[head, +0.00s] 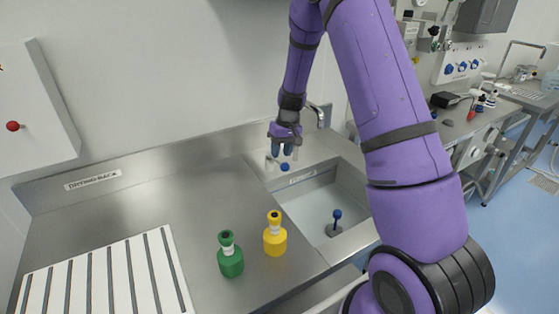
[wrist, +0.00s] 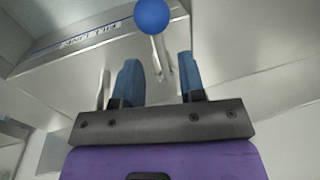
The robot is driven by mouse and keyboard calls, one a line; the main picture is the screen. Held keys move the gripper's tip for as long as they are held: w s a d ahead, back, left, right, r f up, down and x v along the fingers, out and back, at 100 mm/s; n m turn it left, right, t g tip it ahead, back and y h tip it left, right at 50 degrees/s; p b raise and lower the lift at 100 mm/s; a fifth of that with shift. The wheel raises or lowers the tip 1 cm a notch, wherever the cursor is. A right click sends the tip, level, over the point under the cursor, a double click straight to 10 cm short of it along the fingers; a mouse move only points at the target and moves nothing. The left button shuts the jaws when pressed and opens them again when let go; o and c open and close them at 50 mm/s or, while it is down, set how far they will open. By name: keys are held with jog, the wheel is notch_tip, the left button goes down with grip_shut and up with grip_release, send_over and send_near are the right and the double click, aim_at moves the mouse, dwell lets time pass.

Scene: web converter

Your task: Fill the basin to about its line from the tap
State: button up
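The steel basin (head: 350,232) is sunk in the counter, with a label on its far inner wall. In the wrist view a blue line (wrist: 68,44) runs along the wall above a "FILL LINE" label (wrist: 90,37). The tap's spout (head: 320,114) is partly behind my arm. A small blue knob (head: 285,167) sits just below my gripper (head: 283,150). In the wrist view my gripper (wrist: 158,60) is open and empty, with a blue ball (wrist: 152,16) beyond its fingertips. A blue-topped plug or post (head: 337,214) stands in the basin. I cannot tell the water level.
A green bottle (head: 230,260) and a yellow bottle (head: 275,240) stand on the counter left of the basin. A white slatted drying rack (head: 110,275) lies at the front left. A wall box with a red button (head: 12,126) is at the left. Clear counter lies behind the bottles.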

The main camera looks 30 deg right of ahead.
aim_at(278, 161)
jog(key=shift+a+f, duration=0.2)
jog(key=shift+f, duration=0.7)
jog(key=shift+a+f, duration=0.15)
jog(key=shift+f, duration=0.75)
jog(key=shift+c, duration=0.5)
grip_shut()
